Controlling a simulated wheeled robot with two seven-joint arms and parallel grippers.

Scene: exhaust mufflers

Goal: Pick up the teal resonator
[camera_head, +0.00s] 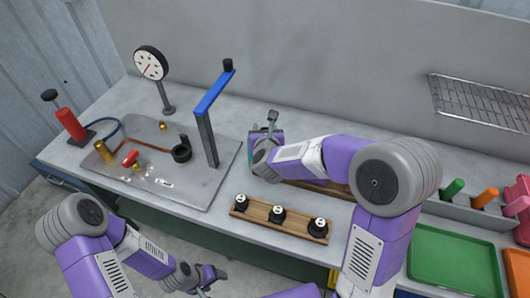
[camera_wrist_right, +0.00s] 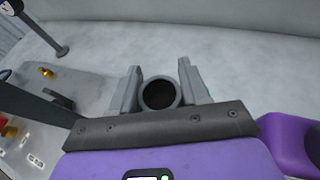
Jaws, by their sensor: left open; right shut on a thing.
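My right gripper (camera_head: 271,121) is over the counter, right of the blue-armed post. In the right wrist view, its two grey fingers (camera_wrist_right: 160,88) are shut on a round tube end (camera_wrist_right: 160,94) with a grey rim and a dark hollow. A small strip of teal, likely the resonator (camera_head: 251,147), shows beside my right wrist in the head view; the rest is hidden by my arm. My left gripper (camera_head: 207,278) is open and empty, low in front of the counter.
A wooden rack (camera_head: 258,210) with several black-and-white fittings stands at the counter's front. A grey plate (camera_head: 200,190) with brass and red fittings, a blue-armed post (camera_head: 207,135) and a dial gauge (camera_head: 151,64) are to the left. A green tray (camera_head: 452,262) is at right.

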